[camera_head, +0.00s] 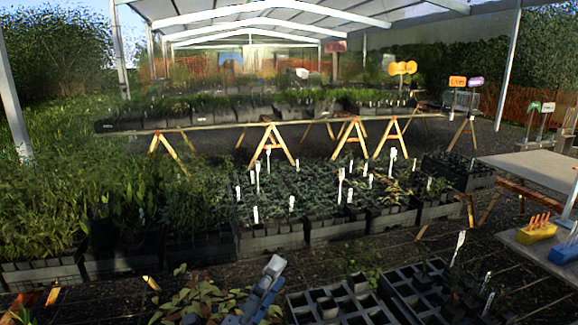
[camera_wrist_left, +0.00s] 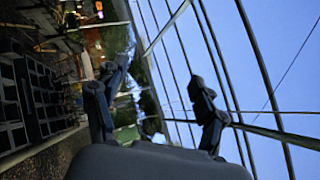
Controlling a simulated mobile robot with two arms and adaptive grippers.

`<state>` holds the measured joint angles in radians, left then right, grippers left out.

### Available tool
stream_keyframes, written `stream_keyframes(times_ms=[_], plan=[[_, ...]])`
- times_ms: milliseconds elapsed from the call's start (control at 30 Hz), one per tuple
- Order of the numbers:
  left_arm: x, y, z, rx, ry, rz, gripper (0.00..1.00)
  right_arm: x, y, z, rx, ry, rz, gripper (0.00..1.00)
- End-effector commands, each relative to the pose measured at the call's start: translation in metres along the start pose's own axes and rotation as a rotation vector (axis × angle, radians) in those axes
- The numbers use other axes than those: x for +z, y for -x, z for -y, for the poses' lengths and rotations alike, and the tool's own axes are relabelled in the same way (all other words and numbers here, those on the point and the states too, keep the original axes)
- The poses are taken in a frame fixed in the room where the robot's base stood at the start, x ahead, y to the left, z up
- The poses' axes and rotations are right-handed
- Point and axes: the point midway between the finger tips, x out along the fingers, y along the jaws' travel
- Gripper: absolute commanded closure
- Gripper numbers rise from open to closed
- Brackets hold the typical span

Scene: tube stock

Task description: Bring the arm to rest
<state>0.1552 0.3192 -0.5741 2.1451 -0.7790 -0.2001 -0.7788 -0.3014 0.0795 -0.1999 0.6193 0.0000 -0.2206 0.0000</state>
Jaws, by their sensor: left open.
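My left gripper (camera_head: 268,284) rises into the bottom middle of the head view, in front of the low leafy plants. My right gripper is in neither view.
Black plant trays (camera_head: 335,300) lie close to the right of my left gripper. Planted crates (camera_head: 270,242) fill the middle.

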Motion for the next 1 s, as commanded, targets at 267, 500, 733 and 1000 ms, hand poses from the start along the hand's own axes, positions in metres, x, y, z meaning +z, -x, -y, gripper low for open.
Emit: stream_keyframes(times_ms=[267,500,733,1000], plan=[[0.06,0.141,-0.136,0.569,0.812,0.623,0.29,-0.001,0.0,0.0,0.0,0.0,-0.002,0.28],[0.028,0.282,-0.185,0.929,1.228,1.076,0.29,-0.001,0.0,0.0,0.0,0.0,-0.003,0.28],[-0.009,0.368,-0.182,1.147,1.411,1.37,0.29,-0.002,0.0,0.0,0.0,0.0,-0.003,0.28],[-0.037,0.415,-0.207,1.272,1.47,1.53,0.29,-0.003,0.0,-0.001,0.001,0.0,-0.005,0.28]])
